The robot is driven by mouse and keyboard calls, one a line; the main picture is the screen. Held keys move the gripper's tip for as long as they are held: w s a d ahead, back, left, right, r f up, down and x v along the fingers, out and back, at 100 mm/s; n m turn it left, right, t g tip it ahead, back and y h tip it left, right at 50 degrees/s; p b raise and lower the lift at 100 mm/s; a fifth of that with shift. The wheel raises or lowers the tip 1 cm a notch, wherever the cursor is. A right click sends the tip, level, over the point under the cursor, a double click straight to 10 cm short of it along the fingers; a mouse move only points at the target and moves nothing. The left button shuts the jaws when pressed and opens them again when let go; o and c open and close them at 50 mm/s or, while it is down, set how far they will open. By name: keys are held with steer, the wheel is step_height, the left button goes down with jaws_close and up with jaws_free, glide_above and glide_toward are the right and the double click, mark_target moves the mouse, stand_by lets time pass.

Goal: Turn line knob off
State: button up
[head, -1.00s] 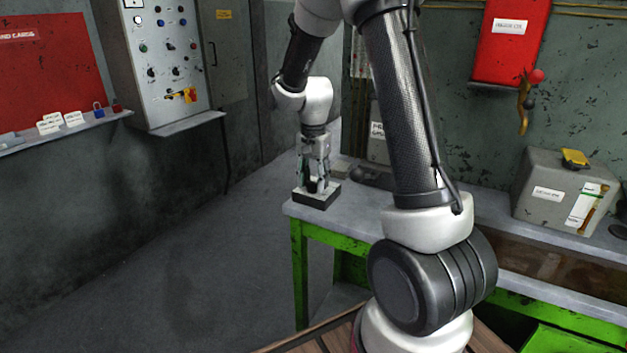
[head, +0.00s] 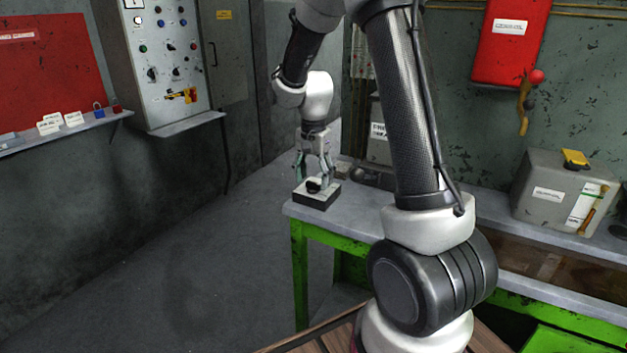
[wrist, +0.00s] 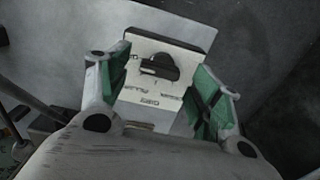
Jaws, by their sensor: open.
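The line knob (head: 314,185) is a black rotary knob on top of a small box (head: 318,199) with dark sides, at the left end of the workbench. In the wrist view the knob (wrist: 158,67) lies across the box's pale labelled face (wrist: 150,98), its bar running roughly left to right. The label print is upside down and too small to read surely. My gripper (head: 315,180) points down above the box.
The grey bench top (head: 365,208) has green legs. A grey box (head: 560,190) with a yellow piece on top stands at the bench's right. A wall control panel (head: 160,60) with several knobs and a shelf (head: 65,135) are at the left. The floor left of the bench is clear.

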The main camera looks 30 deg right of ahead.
mark_target(314, 183)
step_height(314, 183, up, 11)
steer(key=shift+f, duration=0.1)
stand_by(0.6)
steer(key=s+r+n+t, duration=0.2)
steer(key=s+n, duration=0.3)
steer(key=s, duration=0.8)
steer(key=s+r+n+t, duration=0.2)
steer(key=s+r+n, duration=0.2)
steer(key=s, duration=0.9)
steer(key=shift+r+n, duration=0.15)
steer(key=shift+n, duration=1.05)
steer(key=shift+s, duration=0.1)
